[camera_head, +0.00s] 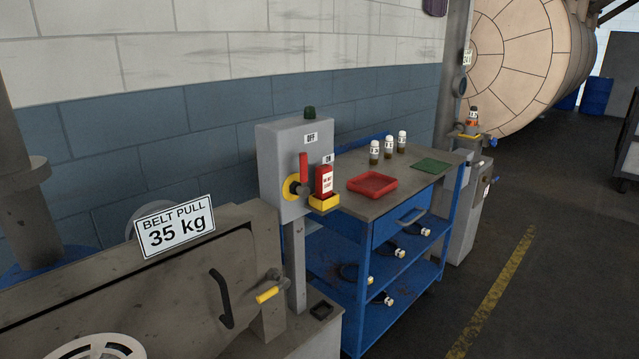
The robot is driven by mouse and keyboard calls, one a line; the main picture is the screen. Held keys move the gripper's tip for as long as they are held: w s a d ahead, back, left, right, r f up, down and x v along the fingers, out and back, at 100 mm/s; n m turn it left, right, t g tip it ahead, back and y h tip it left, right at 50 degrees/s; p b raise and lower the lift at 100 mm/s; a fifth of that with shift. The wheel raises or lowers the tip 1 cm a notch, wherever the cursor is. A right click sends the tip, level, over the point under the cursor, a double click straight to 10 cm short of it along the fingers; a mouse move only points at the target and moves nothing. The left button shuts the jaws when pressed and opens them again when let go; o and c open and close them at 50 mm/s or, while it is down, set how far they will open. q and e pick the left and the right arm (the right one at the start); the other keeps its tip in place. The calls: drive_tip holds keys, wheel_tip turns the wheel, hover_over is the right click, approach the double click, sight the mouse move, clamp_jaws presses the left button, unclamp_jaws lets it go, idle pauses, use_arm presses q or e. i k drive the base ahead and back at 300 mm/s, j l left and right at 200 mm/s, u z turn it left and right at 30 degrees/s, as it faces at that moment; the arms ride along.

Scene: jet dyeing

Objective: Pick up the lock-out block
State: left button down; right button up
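The lock-out block appears to be the red block (325,181) with a white label, its text too small to read fully. It stands upright in a yellow holder (324,204) at the right side of a grey switch box (283,150). The box has a red lever (303,168) on a yellow round base, an OFF label at the top, an ON label to the right and a dark green lamp above. Neither of my grippers is in view.
A blue cart (365,310) stands right of the box. Its top holds a red tray (372,184), several small bottles (388,150) and a green mat (432,166). A grey machine (130,290) with a "BELT PULL 35 kg" sign (175,228) fills the lower left. Open floor lies right.

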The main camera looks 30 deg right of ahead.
sight(323, 174)
drive_tip(key=z, duration=1.1)
drive_tip(key=i+l+u, duration=0.1)
drive_tip(key=u, duration=0.35)
drive_tip(key=i+l+u, duration=0.1)
drive_tip(key=l+u, duration=0.2)
drive_tip(key=u, duration=0.2)
drive_tip(key=i+l+u, duration=0.1)
drive_tip(key=l+u, duration=0.25)
drive_tip(key=l, duration=0.4)
drive_tip(key=l+u, duration=0.25)
drive_tip(key=l, duration=1.3)
